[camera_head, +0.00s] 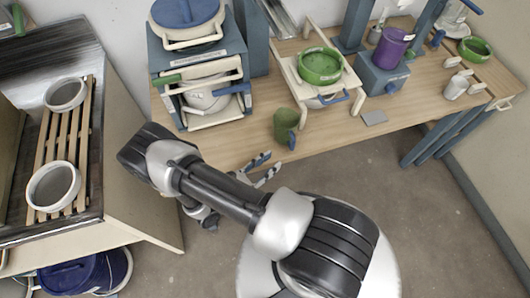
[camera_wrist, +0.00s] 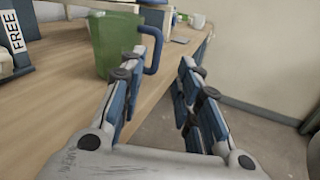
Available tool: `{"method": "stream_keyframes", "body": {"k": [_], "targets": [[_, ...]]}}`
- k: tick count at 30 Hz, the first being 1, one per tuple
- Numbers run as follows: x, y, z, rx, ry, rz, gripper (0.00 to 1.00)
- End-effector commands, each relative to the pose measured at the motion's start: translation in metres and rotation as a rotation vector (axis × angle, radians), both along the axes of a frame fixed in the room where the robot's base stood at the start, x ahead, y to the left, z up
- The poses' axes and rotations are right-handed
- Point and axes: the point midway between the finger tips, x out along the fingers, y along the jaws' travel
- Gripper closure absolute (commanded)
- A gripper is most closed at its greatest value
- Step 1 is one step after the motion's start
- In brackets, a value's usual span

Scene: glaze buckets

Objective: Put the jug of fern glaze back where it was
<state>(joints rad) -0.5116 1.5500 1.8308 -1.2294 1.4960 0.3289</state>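A green jug with a blue handle (camera_head: 285,124) stands upright near the front edge of the wooden table, left of its middle. In the wrist view the green jug (camera_wrist: 115,42) is just beyond my gripper's left finger, its blue handle pointing right. My gripper (camera_head: 266,168) is just off the table's front edge, in front of the jug. Its two blue fingers are apart with nothing between them in the wrist view (camera_wrist: 168,90). I cannot tell from a label whether this is the fern glaze jug.
A wooden frame holding a green bowl (camera_head: 320,66) stands behind the jug. A blue-grey rack with containers (camera_head: 197,70) is to the left. A purple cup (camera_head: 391,48) sits on a blue block to the right. A grey tile (camera_head: 374,118) lies near the edge; bare tabletop (camera_head: 235,143) surrounds the jug.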

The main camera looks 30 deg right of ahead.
Motion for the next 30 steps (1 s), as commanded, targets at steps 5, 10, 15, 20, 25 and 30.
{"method": "stream_keyframes", "body": {"k": [5, 10, 15, 20, 25, 30], "targets": [[0.013, 0.006, 0.064, 0.124, -0.134, -0.194, 0.69], [0.008, 0.010, 0.127, 0.285, -0.276, -0.404, 0.69], [-0.006, 0.015, 0.183, 0.467, -0.425, -0.590, 0.69], [-0.025, 0.022, 0.229, 0.658, -0.571, -0.740, 0.69], [-0.047, 0.034, 0.270, 0.879, -0.739, -0.868, 0.69], [-0.068, 0.050, 0.306, 1.113, -0.915, -0.957, 0.69]]}}
